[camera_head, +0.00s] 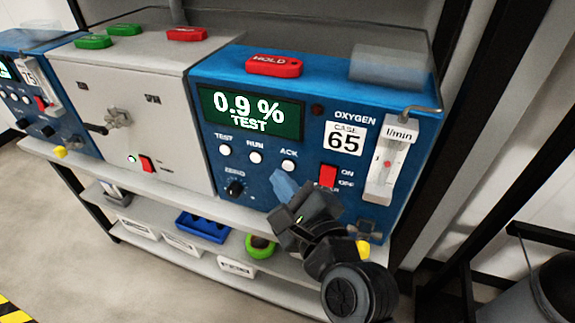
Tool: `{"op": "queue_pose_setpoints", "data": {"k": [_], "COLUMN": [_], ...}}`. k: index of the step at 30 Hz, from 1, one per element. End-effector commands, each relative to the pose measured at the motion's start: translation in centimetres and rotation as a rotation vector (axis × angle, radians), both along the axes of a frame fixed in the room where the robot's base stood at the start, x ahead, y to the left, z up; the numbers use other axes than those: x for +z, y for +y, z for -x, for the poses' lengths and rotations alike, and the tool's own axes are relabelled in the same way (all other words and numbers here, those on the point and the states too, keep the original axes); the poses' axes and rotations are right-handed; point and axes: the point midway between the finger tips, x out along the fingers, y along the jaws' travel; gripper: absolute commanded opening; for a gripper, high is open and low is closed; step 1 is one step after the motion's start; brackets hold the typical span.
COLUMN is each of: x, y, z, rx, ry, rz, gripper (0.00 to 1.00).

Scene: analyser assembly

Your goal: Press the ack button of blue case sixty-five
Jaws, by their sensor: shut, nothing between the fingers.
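The blue case sixty-five (315,115) stands on the shelf at the right. Its number label (343,138) reads "CASE 65". Its green display (250,112) reads "0.9 % TEST". The white ACK button (289,166) is the right one of a row, beside the RUN button (256,158) and the TEST button (225,150). My gripper (282,185) is shut and empty, in front of the case's lower front, just below the ACK button in the picture. The button is in full view; whether my fingertips touch the panel I cannot tell.
A red power switch (328,176) and a flow tube (388,165) are right of my gripper. A dark ZERO knob (235,188) is to its left. A grey case (130,85) stands close on the left.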

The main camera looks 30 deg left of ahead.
Motion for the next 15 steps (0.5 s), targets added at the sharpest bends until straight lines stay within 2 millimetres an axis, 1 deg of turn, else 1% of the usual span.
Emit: {"op": "queue_pose_setpoints", "data": {"k": [7, 15], "x": [0.08, 0.04], "y": [0.20, 0.21], "z": [-0.70, -0.78], "rx": [0.000, 0.000], "ry": [0.001, 0.001], "rz": [-0.001, -0.001], "gripper": [0.00, 0.00]}}
